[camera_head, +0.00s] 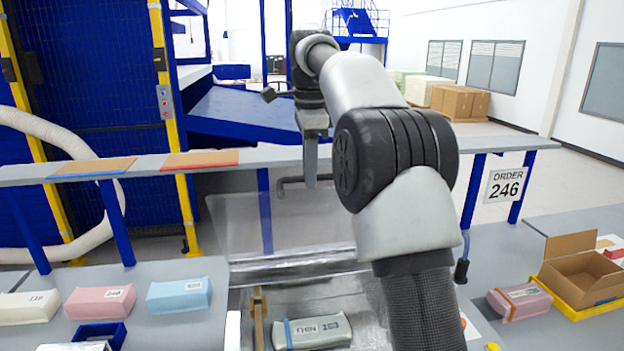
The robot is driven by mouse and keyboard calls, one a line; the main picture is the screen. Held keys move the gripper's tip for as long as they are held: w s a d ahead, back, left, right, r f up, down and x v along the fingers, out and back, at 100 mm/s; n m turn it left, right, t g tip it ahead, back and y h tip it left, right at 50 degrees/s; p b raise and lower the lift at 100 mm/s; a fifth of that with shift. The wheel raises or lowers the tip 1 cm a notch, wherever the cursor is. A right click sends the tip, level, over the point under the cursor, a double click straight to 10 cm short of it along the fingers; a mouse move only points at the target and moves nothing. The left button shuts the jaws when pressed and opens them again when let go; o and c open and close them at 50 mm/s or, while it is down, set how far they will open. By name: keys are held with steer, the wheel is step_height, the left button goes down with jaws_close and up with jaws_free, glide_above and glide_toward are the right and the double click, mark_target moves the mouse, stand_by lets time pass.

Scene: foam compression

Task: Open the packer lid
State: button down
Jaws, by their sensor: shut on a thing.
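The packer lid (235,222) is a clear panel in the middle of the head view, tilted up from its hinge side behind the packer's opening. A dark bar handle (284,185) runs along its upper edge. My gripper (311,178) points down at this handle and is shut on it. My arm hides the right part of the handle and lid. In the silvery packer chamber (262,287) below lies a grey-green wrapped pack (313,332) with a printed label.
Cream, pink (100,302) and blue (180,295) packs lie on the left table. A grey shelf (60,172) on blue posts crosses behind the lid. At right are a pink pack (520,301), an open carton (580,275) in a yellow tray and an order sign (503,185).

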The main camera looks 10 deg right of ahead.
steer(key=shift+w+f, duration=0.3)
steer(key=shift+f, duration=0.15)
steer(key=c, duration=2.2)
jaws_free()
steer(key=o, duration=0.4)
steer(key=shift+w+f, duration=0.1)
steer(key=shift+w, duration=0.3)
steer(key=shift+o, duration=0.2)
steer(key=shift+s+r, duration=0.2)
steer(key=shift+r, duration=0.05)
steer(key=shift+s, duration=0.1)
